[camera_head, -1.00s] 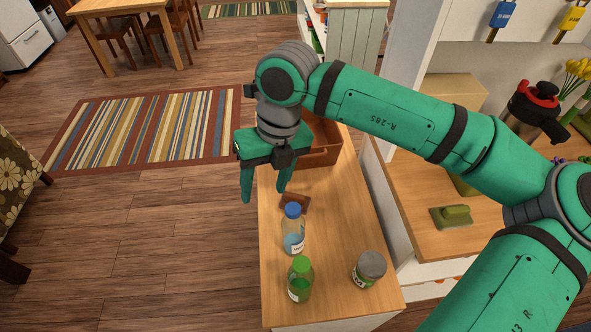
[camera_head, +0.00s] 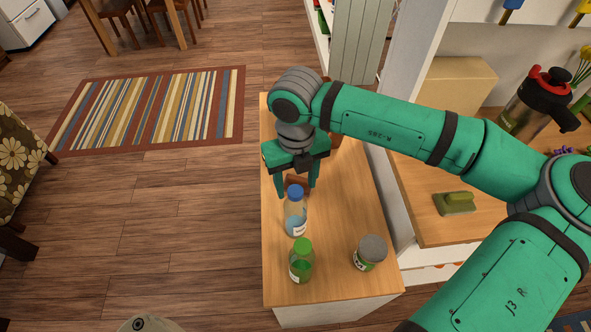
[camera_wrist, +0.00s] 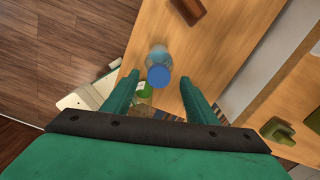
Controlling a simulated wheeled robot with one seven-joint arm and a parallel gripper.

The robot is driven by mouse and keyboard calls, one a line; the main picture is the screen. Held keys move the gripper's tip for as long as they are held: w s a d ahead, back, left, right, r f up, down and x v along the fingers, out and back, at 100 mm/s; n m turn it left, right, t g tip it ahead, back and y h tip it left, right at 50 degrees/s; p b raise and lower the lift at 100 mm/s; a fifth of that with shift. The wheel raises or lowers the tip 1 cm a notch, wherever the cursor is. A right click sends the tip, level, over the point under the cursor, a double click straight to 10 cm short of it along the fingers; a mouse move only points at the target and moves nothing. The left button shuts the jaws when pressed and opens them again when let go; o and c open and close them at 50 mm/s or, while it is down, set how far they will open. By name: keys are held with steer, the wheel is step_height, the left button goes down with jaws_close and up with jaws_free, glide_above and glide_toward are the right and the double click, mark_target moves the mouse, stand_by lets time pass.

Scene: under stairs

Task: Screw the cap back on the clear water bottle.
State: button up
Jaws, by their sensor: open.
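The clear water bottle (camera_head: 296,219) stands upright on the wooden cabinet top, with a blue cap (camera_head: 295,191) sitting on its mouth. I cannot tell how tight the cap is. My gripper (camera_head: 297,192) is open and empty, pointing down, with its fingers around or just behind the cap in the head view. In the wrist view, my gripper (camera_wrist: 158,82) has its fingers spread on either side of the blue cap (camera_wrist: 159,76), apart from it. The bottle (camera_wrist: 158,54) extends beyond the cap there.
A green bottle (camera_head: 302,266) stands just in front of the clear bottle, and a jar with a grey lid (camera_head: 370,252) is to its right. A brown block (camera_wrist: 188,10) lies near the bottle. The cabinet top (camera_head: 338,278) ends at the left over the floor.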

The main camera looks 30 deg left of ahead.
steer(key=shift+s+f, duration=0.1)
steer(key=shift+f, duration=0.7)
jaws_close()
